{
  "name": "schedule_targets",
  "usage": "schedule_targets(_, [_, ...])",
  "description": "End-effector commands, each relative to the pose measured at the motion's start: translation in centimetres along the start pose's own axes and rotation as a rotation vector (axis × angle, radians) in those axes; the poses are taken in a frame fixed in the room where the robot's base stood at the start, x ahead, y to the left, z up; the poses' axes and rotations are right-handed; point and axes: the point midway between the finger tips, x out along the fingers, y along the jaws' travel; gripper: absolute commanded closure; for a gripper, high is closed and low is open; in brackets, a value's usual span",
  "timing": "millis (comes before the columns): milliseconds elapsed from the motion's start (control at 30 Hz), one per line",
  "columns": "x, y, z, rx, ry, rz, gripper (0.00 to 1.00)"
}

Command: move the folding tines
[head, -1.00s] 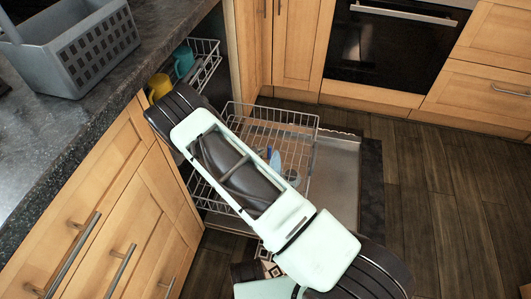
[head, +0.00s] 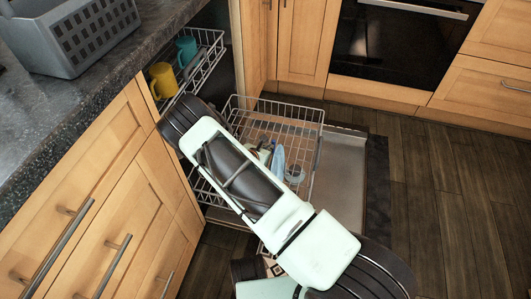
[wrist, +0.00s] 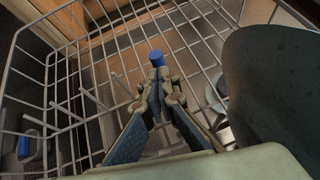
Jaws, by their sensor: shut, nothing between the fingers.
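My gripper (wrist: 157,82) is shut and empty inside the wire lower rack (wrist: 30,82) of the dishwasher. A small blue-capped piece (wrist: 157,58) shows just beyond its fingertips; whether they touch it I cannot tell. Thin grey upright tines (wrist: 95,100) stand to the left of the fingers in the wrist view. A grey piece with a blue part (wrist: 27,145) sits at the far left.
The upper rack (head: 208,62) holds a yellow mug (head: 162,80) and a teal mug (head: 186,52). The open dishwasher door (head: 342,165) lies flat. The counter (head: 75,110) is at left.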

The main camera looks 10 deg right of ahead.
Motion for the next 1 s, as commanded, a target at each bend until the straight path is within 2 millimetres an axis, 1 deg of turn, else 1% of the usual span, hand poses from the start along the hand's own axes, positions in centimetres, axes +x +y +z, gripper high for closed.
schedule_targets(100, [0.5,-0.1,0.0,-0.001,-0.001,-0.001,1.00])
schedule_targets(467, [0.4,-0.1,0.1,-0.001,0.001,-0.002,1.00])
schedule_targets(633, [0.5,-0.4,0.5,-0.006,0.026,-0.020,1.00])
schedule_targets(867, [0.8,-1.0,1.1,-0.025,0.136,-0.059,1.00])
schedule_targets(1000, [0.9,-0.4,1.3,-0.035,0.218,-0.051,1.00])
